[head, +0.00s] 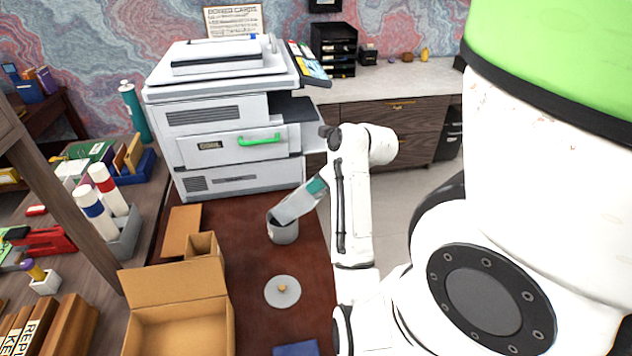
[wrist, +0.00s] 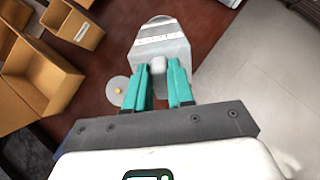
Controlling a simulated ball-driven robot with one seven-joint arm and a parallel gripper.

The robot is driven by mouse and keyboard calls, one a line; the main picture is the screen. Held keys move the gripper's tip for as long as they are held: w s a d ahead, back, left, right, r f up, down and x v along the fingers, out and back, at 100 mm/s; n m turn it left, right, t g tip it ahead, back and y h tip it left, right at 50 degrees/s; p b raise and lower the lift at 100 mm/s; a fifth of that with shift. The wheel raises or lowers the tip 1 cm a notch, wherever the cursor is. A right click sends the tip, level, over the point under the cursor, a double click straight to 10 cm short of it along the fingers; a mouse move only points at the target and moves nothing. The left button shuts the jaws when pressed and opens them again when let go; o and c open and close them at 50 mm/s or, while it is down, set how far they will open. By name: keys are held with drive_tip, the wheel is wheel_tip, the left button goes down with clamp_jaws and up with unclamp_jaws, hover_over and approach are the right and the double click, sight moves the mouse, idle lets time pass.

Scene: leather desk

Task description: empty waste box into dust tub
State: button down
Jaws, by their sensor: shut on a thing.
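My gripper (wrist: 165,88) has teal fingers shut on the grey waste box (wrist: 172,52), at a pale grip piece between the fingertips. In the head view the waste box (head: 298,203) is long and tilted, its lower end at the mouth of the grey dust tub (head: 284,234). The tub stands upright on the brown leather desk; its dark inside shows beside the box. I cannot tell whether box and rim touch, and no contents are visible. A round grey lid (head: 283,297) with a tan knob lies apart on the desk; it also shows in the wrist view (wrist: 112,85).
Open cardboard boxes (head: 178,330) stand left of the lid, with a smaller one (head: 203,245) behind them. A large printer (head: 228,150) stands behind the tub. A blue item (head: 296,349) lies at the front. The leather around the lid is clear.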

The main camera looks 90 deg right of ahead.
drive_tip(key=shift+s+a+f+t+h+b, duration=0.2)
drive_tip(key=shift+s+a+f+t+b, duration=0.1)
drive_tip(key=shift+s+t+b, duration=0.15)
drive_tip(key=shift+s+a+f+t+h+b, duration=0.25)
drive_tip(key=shift+s+f+b, duration=0.1)
drive_tip(key=shift+s, duration=0.15)
drive_tip(key=shift+r+p, duration=0.2)
drive_tip(key=shift+p, duration=1)
idle(0.3)
drive_tip(key=shift+f, duration=0.2)
idle(0.4)
drive_tip(key=shift+s+f, duration=0.1)
drive_tip(key=shift+s, duration=0.05)
drive_tip(key=shift+s+a+f+t+h+b, duration=0.25)
drive_tip(key=shift+s+f+t+b, duration=0.1)
drive_tip(key=shift+s+t+b, duration=0.15)
drive_tip(key=shift+s+a+f+t+h+b, duration=0.1)
drive_tip(key=shift+s+a+f+t+b, duration=0.2)
drive_tip(key=shift+b, duration=0.25)
drive_tip(key=shift+p, duration=1.1)
idle(0.3)
drive_tip(key=shift+f, duration=0.1)
idle(0.4)
drive_tip(key=shift+s+a+f+t+h+b, duration=0.3)
drive_tip(key=shift+s+f+t+b, duration=0.3)
drive_tip(key=shift+b, duration=0.65)
drive_tip(key=shift+s+a+f+t+h+b, duration=0.2)
drive_tip(key=shift+s+f+t+h+b, duration=0.35)
drive_tip(key=shift+b, duration=0.65)
